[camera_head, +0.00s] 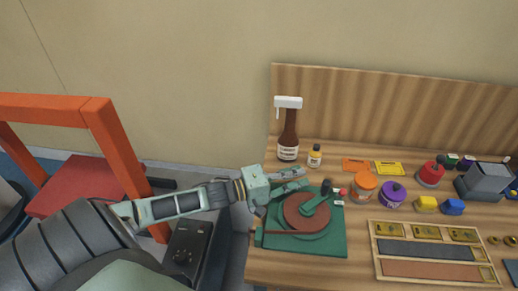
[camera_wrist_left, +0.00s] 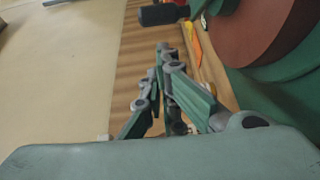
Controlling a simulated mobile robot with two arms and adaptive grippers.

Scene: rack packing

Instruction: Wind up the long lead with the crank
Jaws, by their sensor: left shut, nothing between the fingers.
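The winder has a green base plate (camera_head: 332,245), a round red-brown reel (camera_head: 295,214) and a green crank arm (camera_head: 317,208) ending in an upright dark knob (camera_head: 327,186). A thin brown strip, seemingly the lead (camera_head: 280,232), runs from the reel's front toward the plate's left edge. My left gripper (camera_head: 304,178) is shut and empty, above the back left of the winder and left of the knob. In the left wrist view its fingers (camera_wrist_left: 168,58) point toward a dark cylindrical knob (camera_wrist_left: 164,14), apart from it. The reel (camera_wrist_left: 268,30) is at upper right. My right gripper is not in view.
A brown spray bottle (camera_head: 288,136) and a small yellow bottle (camera_head: 314,157) stand behind the gripper. An orange-lidded jar (camera_head: 364,186) and purple tape roll (camera_head: 391,195) stand right of the winder. A wooden tray (camera_head: 435,222) lies front right. An orange-red frame (camera_head: 120,150) stands left.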

